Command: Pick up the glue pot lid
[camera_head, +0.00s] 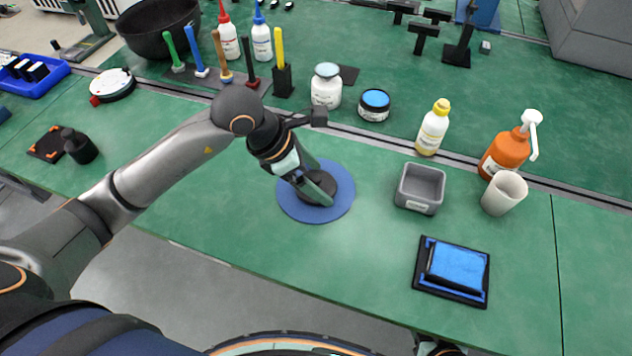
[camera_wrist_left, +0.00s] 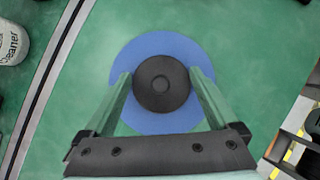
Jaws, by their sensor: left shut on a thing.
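A black round lid-like piece with a small raised centre, which I take for the glue pot lid (camera_wrist_left: 161,84), sits over the round blue mat (camera_head: 290,208). In the left wrist view it lies near the middle of the blue mat (camera_wrist_left: 160,45). My left gripper (camera_head: 322,196) reaches down onto it, its two green fingers (camera_wrist_left: 161,86) shut on opposite sides of it. The fingers partly hide it in the head view. I cannot tell whether a pot stands beneath it. A dark part at the bottom edge may be my right gripper (camera_head: 437,346).
To the right stand a grey bin (camera_head: 420,188), a white cup (camera_head: 504,193), an orange pump bottle (camera_head: 507,150) and a blue-padded tray (camera_head: 453,270). Behind are a white jar (camera_head: 326,90), a blue-lidded jar (camera_head: 374,106) and a yellow-capped bottle (camera_head: 433,128). The front bench around the mat is clear.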

